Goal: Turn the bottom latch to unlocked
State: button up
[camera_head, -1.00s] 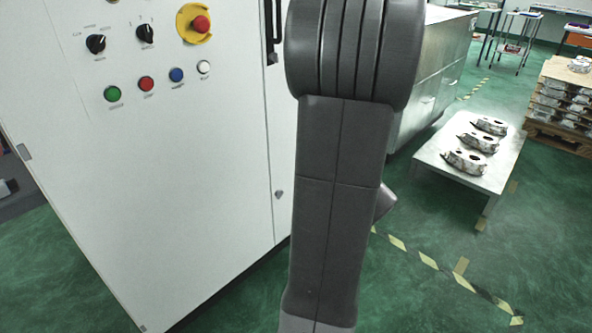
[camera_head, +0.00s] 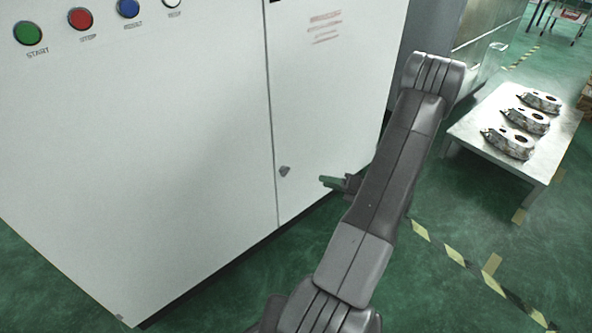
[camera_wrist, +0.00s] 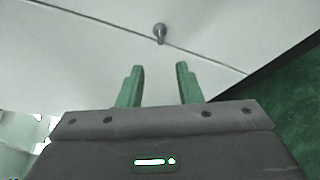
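The bottom latch (camera_head: 284,171) is a small grey knob low on the white cabinet, beside the vertical door seam. In the wrist view the latch (camera_wrist: 160,33) stands out from the white panel, beyond my fingers and centred between them. My gripper (camera_head: 325,181) is to the right of the latch in the head view, a short way off and apart from it. In the wrist view the two green fingers of my gripper (camera_wrist: 160,72) are spread with a gap between them and nothing held.
The white cabinet (camera_head: 170,130) fills the left, with coloured buttons at the top. A metal table (camera_head: 478,128) with 3 castings stands at the right. Striped floor tape (camera_head: 455,255) crosses the green floor. The floor between cabinet and table looks clear.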

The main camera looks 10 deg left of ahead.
aim_at(285, 171)
jog(key=b+x, duration=0.2)
jog(key=x, duration=1.1)
jog(key=shift+w+a+f, duration=0.1)
jog(key=shift+w+a, duration=0.1)
jog(key=shift+a, duration=0.15)
grip_shut()
